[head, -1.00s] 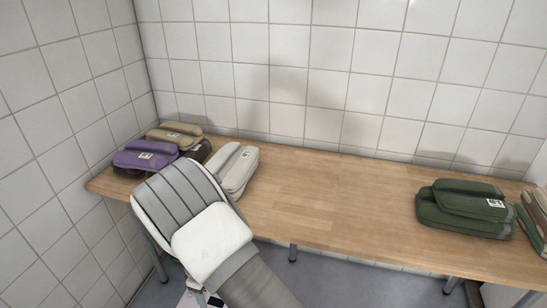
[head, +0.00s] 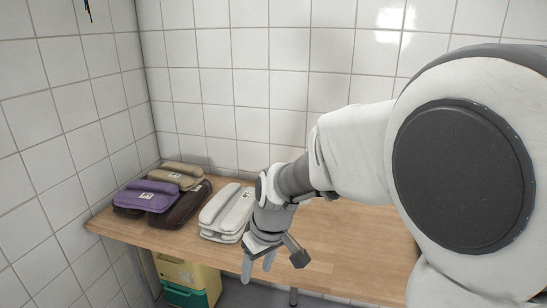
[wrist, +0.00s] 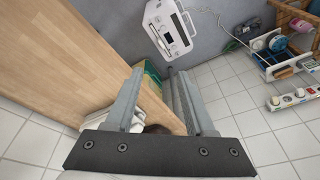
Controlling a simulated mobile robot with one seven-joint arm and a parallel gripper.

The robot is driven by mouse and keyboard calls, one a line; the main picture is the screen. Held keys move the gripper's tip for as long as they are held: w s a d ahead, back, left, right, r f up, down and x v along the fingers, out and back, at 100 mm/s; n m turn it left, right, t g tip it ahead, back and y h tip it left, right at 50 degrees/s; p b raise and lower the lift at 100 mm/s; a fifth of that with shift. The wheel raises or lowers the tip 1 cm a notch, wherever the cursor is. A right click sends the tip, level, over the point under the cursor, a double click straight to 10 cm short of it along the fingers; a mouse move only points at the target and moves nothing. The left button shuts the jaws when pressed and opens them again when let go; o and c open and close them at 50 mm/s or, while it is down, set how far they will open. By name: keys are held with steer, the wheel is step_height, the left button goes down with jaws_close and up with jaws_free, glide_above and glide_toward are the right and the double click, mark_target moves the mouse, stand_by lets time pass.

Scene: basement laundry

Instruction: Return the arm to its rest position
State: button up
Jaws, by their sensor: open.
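My gripper (head: 258,264) hangs at the front edge of the wooden bench (head: 335,245) in the head view, to the right of and below the pale grey folded bundle (head: 226,208). Its fingers point down, spread apart, with nothing between them. My arm comes in from the right and covers the right part of the bench. In the wrist view, my gripper (wrist: 160,76) shows two separated fingers beside the bench edge (wrist: 75,50). My arm hides whatever stands on the right end of the bench.
A purple bundle (head: 147,196), a tan bundle (head: 184,175) and a dark brown bundle (head: 182,206) lie at the bench's left end. Yellow and green bins (head: 188,280) stand below. The wrist view shows a white appliance (wrist: 170,28) and a power strip (wrist: 290,98).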

steer(key=s+d+r+m+t+h, duration=0.1)
steer(key=s+d+r+m+t, duration=0.1)
steer(key=s+d+r+m, duration=0.4)
steer(key=s+d+r+m+t+h, duration=0.1)
steer(key=s+d+r+m+t, duration=0.1)
steer(key=s+d+r, duration=0.7)
step_height(320, 180, up, 10)
steer(key=s+d+p, duration=0.1)
steer(key=d+p, duration=0.1)
steer(key=p, duration=1.1)
steer(key=shift+s+d+f, duration=0.15)
steer(key=shift+s+f, duration=0.05)
steer(key=shift+s, duration=0.05)
